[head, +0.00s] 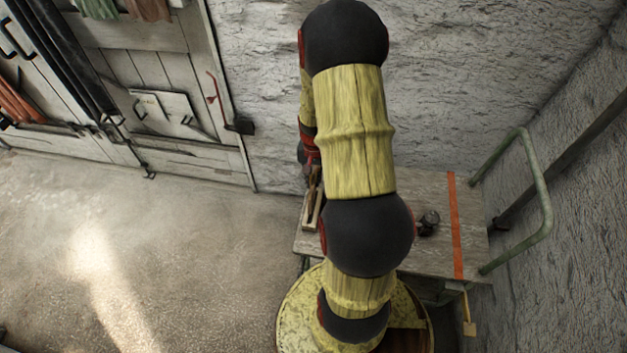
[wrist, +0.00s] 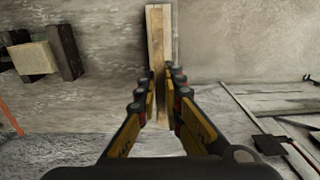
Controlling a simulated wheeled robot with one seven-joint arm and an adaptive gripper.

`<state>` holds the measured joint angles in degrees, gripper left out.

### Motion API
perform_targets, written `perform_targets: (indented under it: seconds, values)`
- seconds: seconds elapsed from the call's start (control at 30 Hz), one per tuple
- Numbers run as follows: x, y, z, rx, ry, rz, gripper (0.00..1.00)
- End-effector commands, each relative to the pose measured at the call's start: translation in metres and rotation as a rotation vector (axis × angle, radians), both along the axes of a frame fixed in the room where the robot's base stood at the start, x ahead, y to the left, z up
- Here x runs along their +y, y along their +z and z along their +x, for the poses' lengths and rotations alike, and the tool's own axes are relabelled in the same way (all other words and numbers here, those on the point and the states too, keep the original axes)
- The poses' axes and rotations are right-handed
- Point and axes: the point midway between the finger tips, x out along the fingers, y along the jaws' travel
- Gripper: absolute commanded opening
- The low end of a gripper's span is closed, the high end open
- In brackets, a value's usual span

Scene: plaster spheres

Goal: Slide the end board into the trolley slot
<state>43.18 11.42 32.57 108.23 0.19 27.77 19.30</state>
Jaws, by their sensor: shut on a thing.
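The end board (wrist: 160,35) is a narrow light wooden piece, seen nearly edge-on in the wrist view. It runs from the top of the picture down between the fingers of my gripper (wrist: 160,93), which is shut on it. In the head view the board (head: 313,208) shows as a pale strip at the left edge of the trolley (head: 425,190). My arm hides most of my gripper there. The trolley has a grey-brown wooden top and a green tube handle (head: 548,205) at the right. I cannot make out the slot or whether the board touches it.
An orange strip (head: 456,225) crosses the trolley top. A dark object (head: 428,222) stands beside my arm on the top. A yellow tag (head: 469,328) hangs below the edge. Rough walls stand behind and right. A wooden door (head: 150,95) is at the left, with open floor before it.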

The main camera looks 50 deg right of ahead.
Motion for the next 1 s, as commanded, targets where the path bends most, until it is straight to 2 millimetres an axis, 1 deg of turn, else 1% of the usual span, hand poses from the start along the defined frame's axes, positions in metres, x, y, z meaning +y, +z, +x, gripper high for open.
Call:
perform_targets:
  seconds: [0.47, 1.0]
  values:
    - [0.001, 0.000, 0.000, 0.003, 0.000, -0.001, 0.00]
    - [0.001, -0.042, 0.000, 0.003, 0.001, 0.000, 0.00]
